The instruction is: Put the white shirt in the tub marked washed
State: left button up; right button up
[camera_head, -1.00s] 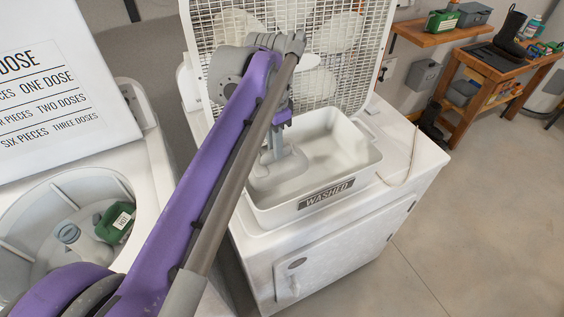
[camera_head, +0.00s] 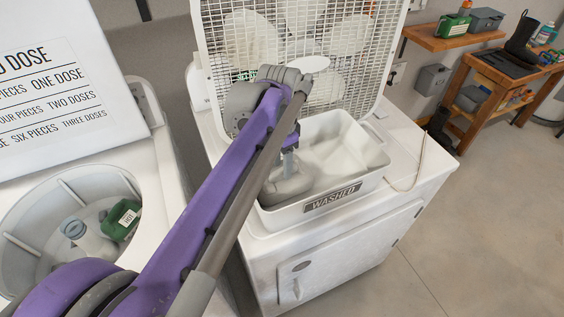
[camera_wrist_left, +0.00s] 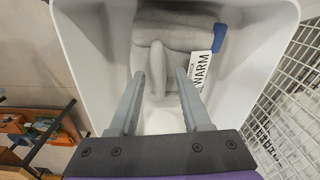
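The white tub (camera_head: 374,158) marked WASHED stands on a white cabinet. A pale grey-white, folded-looking item (camera_head: 287,188) lies in its left part. In the left wrist view this item (camera_wrist_left: 180,30) has a blue end and a white tag reading WARM; I cannot tell for sure that it is the white shirt. My left gripper (camera_head: 289,167) reaches down into the tub over the item. In the left wrist view my left gripper (camera_wrist_left: 160,75) has its fingers spread, with a ridge of the item visible between and beyond the tips. Contact is unclear. My right gripper is not in view.
A round drum (camera_head: 25,215) at left holds a green item (camera_head: 122,218) tagged HOT and a pale item (camera_head: 85,240). A dosing sign (camera_head: 60,90) stands behind it. A white mesh fan (camera_head: 300,60) rises behind the tub.

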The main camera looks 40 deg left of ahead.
pick_arm(q)
jog(key=shift+r, duration=0.1)
notch_tip(320, 180, up, 12)
jog(key=p, duration=0.1)
jog(key=shift+s, duration=0.2)
dwell(0.4)
